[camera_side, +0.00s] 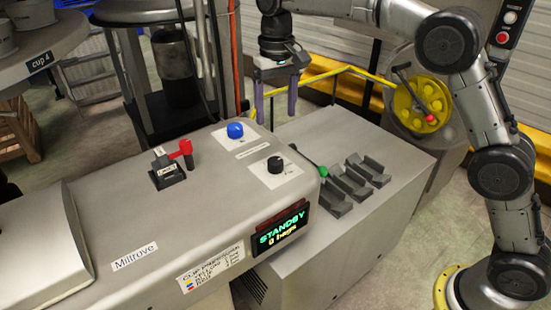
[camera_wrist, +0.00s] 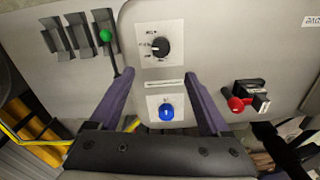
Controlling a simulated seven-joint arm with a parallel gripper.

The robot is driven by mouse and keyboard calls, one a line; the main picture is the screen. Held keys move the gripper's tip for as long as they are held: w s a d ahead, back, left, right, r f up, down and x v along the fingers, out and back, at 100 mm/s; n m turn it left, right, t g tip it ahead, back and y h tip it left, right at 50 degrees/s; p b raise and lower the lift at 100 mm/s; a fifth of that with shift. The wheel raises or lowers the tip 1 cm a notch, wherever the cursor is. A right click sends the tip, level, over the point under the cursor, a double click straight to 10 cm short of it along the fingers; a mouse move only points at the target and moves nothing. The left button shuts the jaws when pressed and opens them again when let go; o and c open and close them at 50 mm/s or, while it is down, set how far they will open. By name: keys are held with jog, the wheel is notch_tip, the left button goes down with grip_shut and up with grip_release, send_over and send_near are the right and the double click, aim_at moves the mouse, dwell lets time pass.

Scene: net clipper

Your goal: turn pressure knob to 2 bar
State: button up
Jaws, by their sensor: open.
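A black knob (camera_side: 275,165) sits on a white plate on top of the grey machine, near its right end. In the wrist view the black knob (camera_wrist: 160,47) has small markings around it, too small to read. A blue knob (camera_side: 235,130) sits behind it, on its own plate; it also shows in the wrist view (camera_wrist: 166,112). I cannot read which knob is for pressure. My gripper (camera_side: 275,112) is open and empty, fingers pointing down, above and behind the knobs. In the wrist view my gripper (camera_wrist: 160,76) has its fingers spread on either side of the knob column, apart from both knobs.
A red-handled lever (camera_side: 180,152) stands left of the knobs. A green-tipped lever (camera_side: 322,171) and several grey holders (camera_side: 352,182) lie to the right. The display (camera_side: 280,228) on the front reads STANDBY. A yellow wheel (camera_side: 420,103) stands behind at right.

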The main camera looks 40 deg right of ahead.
aim_at(275, 160)
notch_tip(275, 160, down, 14)
jog(key=shift+a, duration=0.1)
dwell(0.5)
grip_shut()
dwell(0.3)
